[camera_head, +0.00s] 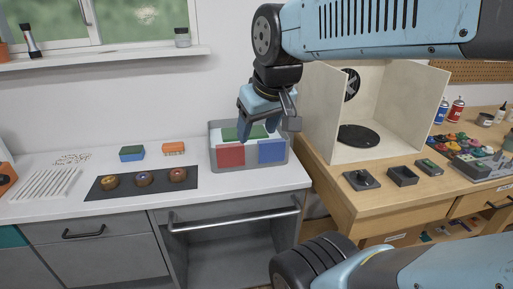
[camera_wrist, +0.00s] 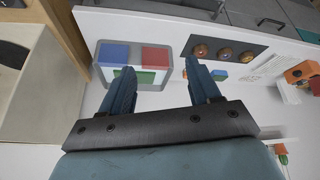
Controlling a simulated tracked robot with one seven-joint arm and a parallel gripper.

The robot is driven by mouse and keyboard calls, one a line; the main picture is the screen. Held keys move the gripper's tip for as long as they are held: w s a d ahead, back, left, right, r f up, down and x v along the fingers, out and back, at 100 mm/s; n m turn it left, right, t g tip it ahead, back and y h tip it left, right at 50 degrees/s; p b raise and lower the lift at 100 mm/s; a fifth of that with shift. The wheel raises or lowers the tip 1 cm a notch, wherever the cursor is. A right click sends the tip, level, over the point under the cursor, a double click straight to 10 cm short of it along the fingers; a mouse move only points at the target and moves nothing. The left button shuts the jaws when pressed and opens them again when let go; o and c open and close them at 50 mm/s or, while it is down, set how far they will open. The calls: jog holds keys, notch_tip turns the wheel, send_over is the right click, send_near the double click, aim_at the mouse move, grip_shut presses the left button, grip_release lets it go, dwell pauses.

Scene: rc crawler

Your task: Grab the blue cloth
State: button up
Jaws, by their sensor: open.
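The blue cloth (camera_head: 272,151) is a flat blue rectangle at the front right of a grey tray (camera_head: 226,167) on the white counter. A red cloth (camera_head: 231,156) lies to its left, and a green one (camera_head: 245,132) lies behind them. In the wrist view the blue cloth (camera_wrist: 113,54) is at the upper left, beside the red cloth (camera_wrist: 155,57). My gripper (camera_head: 257,126) is above the tray, and its lower part hides some of the tray's back. In the wrist view my gripper (camera_wrist: 160,82) has its two fingers spread apart with nothing between them.
A dark mat (camera_head: 105,190) with several round items lies left of the tray. A blue-green sponge (camera_head: 132,153) and an orange sponge (camera_head: 173,148) stand behind it. A wooden bench with a pale open booth (camera_head: 318,110) stands close on the right.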

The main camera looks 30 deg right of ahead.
jog(key=w+d+n+g, duration=0.3)
jog(key=w+d+n, duration=0.3)
jog(key=w, duration=0.6)
jog(key=n+g, duration=0.2)
jog(key=n, duration=0.6)
send_over(271, 140)
notch_tip(271, 140, down, 8)
jog(key=f, duration=0.8)
jog(key=shift+s+a+f, duration=0.1)
jog(key=shift+s+a, duration=0.1)
jog(key=shift+a, duration=0.1)
jog(key=shift+w+d+f, duration=0.1)
jog(key=shift+d+f, duration=0.05)
jog(key=shift+f, duration=1.2)
jog(key=shift+w+d+f, duration=0.1)
jog(key=shift+d+f, duration=0.05)
jog(key=shift+f, duration=1.2)
jog(key=shift+c, duration=0.3)
jog(key=c, duration=1)
jog(key=shift+r, duration=0.15)
